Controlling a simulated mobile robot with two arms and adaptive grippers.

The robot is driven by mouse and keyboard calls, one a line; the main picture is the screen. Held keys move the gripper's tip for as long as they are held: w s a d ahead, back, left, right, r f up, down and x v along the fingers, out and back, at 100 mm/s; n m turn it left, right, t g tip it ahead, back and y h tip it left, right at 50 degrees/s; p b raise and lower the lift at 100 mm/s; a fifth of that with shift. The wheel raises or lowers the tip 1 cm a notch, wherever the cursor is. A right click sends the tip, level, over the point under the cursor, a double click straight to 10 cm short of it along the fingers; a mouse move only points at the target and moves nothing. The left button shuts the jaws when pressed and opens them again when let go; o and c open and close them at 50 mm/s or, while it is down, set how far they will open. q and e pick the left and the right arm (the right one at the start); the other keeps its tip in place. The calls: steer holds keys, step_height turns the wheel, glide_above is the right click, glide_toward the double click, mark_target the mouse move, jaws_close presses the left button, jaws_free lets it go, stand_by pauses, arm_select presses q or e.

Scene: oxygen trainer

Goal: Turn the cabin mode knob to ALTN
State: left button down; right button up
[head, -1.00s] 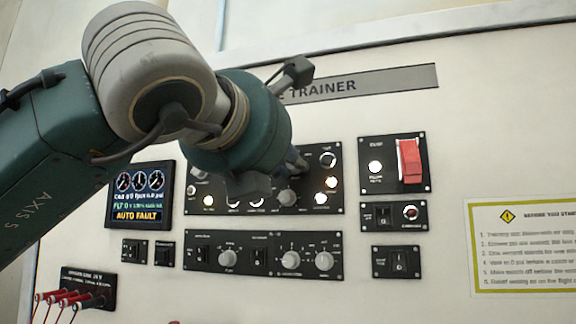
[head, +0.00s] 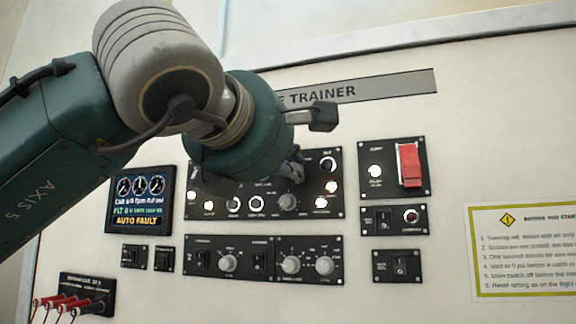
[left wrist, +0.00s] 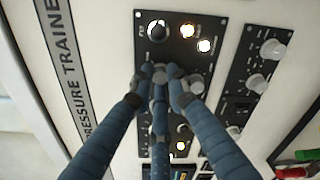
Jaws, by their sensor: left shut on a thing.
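The cabin mode knob (left wrist: 160,76) appears to be the small part between my left fingertips, on the upper middle of the black overhead panel (head: 238,211). My left gripper (left wrist: 162,74) is shut on it, with its three fingers drawn together, in the left wrist view. In the head view my left gripper (head: 296,165) reaches the panel from the upper left, and its wrist hides the knob and its labels. I cannot read which position the knob points to. My right gripper is not in view.
Close by are another grey knob (head: 288,201), a round black dial (head: 328,163) and lit lamps. A red guarded switch (head: 409,164) sits to the right. A lower panel (head: 250,280) carries more knobs. A screen (head: 140,199) reads AUTO FAULT.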

arm_select(q)
steer(key=shift+r, duration=0.1)
stand_by(0.4)
steer(key=c, duration=1.7)
jaws_free()
steer(key=shift+s+d, duration=0.1)
steer(key=v, duration=1.2)
